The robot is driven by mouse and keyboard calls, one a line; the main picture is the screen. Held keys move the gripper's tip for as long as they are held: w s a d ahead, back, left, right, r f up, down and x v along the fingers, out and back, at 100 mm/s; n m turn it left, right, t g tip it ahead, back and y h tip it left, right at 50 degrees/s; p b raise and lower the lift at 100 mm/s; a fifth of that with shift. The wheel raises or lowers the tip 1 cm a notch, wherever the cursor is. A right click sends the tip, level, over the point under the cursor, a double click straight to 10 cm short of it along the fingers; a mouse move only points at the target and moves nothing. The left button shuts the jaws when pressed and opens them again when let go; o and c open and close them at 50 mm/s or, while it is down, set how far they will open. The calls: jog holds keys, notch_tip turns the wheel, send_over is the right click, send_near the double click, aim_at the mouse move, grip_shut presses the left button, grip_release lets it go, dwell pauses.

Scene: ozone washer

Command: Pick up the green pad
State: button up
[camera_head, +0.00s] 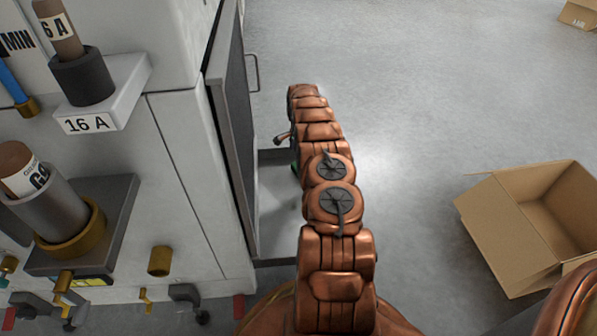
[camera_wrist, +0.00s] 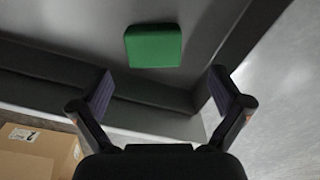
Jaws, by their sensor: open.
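The green pad (camera_wrist: 153,46) is a rounded green block in the upper middle of the wrist view. It lies on a grey metal surface (camera_wrist: 60,52), inside a raised edge. My gripper (camera_wrist: 162,88) is open, its two dark fingers spread apart, with nothing between them. The pad shows beyond the fingertips and a little left of the middle between them, apart from both. In the head view my copper-coloured arm reaches away along the machine's open door and hides most of the pad; only a sliver of green (camera_head: 295,167) shows beside it.
The white machine (camera_head: 180,180) with its open dark door (camera_head: 232,130) stands close on the left of my arm. An open cardboard box (camera_head: 505,235) lies on the floor at right. Another box (camera_head: 580,13) is at the far right. The floor between is clear.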

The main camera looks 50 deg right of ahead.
jog(key=shift+s+a+f+b, duration=0.2)
jog(key=shift+f+b, duration=0.5)
jog(key=shift+f, duration=0.85)
jog(key=shift+s+a+f+b, duration=0.15)
jog(key=shift+f+b, duration=0.5)
jog(key=shift+f, duration=0.85)
jog(key=shift+d, duration=0.1)
jog(key=shift+c, duration=0.3)
jog(key=c, duration=1)
jog(key=shift+r+p, duration=1.8)
jog(key=shift+r, duration=3.25)
